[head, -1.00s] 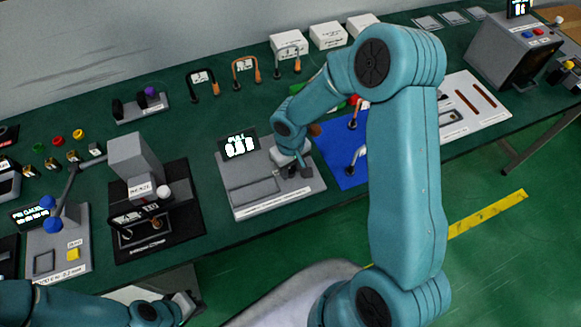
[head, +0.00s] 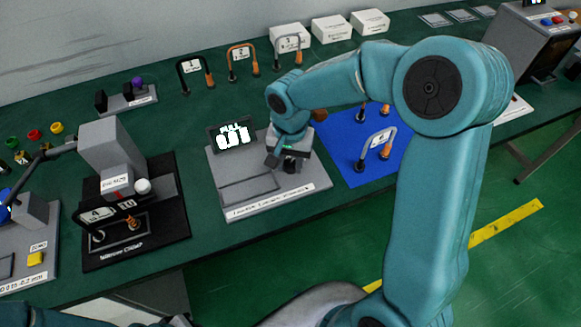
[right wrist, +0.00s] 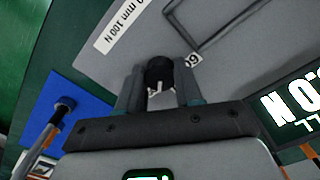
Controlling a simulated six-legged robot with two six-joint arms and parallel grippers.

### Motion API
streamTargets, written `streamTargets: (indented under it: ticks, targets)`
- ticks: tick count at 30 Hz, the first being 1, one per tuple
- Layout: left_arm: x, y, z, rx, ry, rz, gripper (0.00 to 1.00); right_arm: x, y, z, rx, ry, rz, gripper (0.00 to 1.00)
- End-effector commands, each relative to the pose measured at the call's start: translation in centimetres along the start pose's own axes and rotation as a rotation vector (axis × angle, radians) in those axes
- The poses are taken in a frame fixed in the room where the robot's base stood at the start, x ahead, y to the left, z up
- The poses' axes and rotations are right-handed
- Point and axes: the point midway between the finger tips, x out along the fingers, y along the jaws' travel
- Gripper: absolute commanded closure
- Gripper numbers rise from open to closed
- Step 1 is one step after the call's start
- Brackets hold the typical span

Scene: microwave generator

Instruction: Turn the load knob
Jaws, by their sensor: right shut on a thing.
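The load knob (right wrist: 159,73) is a small black round knob with pale marks, on a light grey tester panel (right wrist: 110,75). In the right wrist view, my right gripper (right wrist: 160,88) has its two fingers on either side of the knob and is shut on it. In the head view, the right gripper (head: 288,160) is at the right side of the tester (head: 238,212) and hides most of the knob. The tester's lit display (head: 232,136) stands at its back left. A small part of my left arm shows at the bottom edge; its fingers cannot be made out.
A blue mat (head: 350,176) with an orange-and-grey handled piece (head: 377,146) lies just right of the tester. A black crimp station (head: 100,255) with a grey head stands to the left. White boxes (head: 332,29) line the back. Green bench shows bare behind the tester.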

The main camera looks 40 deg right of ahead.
Motion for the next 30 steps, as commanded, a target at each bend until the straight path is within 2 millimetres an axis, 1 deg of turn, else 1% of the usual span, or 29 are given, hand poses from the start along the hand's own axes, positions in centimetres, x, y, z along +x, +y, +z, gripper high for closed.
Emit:
streamTargets:
  ticks: [1, 3, 12, 29, 30]
  targets:
    - [0.7, -0.2, 0.0, 0.0, 0.0, 0.0, 1.0, 0.2, -0.1, -0.1, 0.03, 0.005, -0.004, 0.96]
    - [1.0, -0.4, 0.0, 0.0, 0.0, 0.0, 1.0, 0.1, -0.1, -0.1, 0.074, 0.004, -0.004, 0.96]
    - [1.8, -0.7, 0.0, 0.0, 0.0, 0.0, 1.0, -0.1, -0.1, -0.1, 0.192, 0.005, -0.004, 0.96]
    - [2.0, -0.7, 0.0, 0.0, 0.0, 0.0, 1.0, -0.2, -0.1, -0.2, 0.223, 0.005, -0.005, 0.95]
    - [2.0, -0.7, 0.0, 0.0, 0.0, 0.0, 1.0, -0.3, -0.1, -0.2, 0.223, 0.005, -0.005, 0.59]
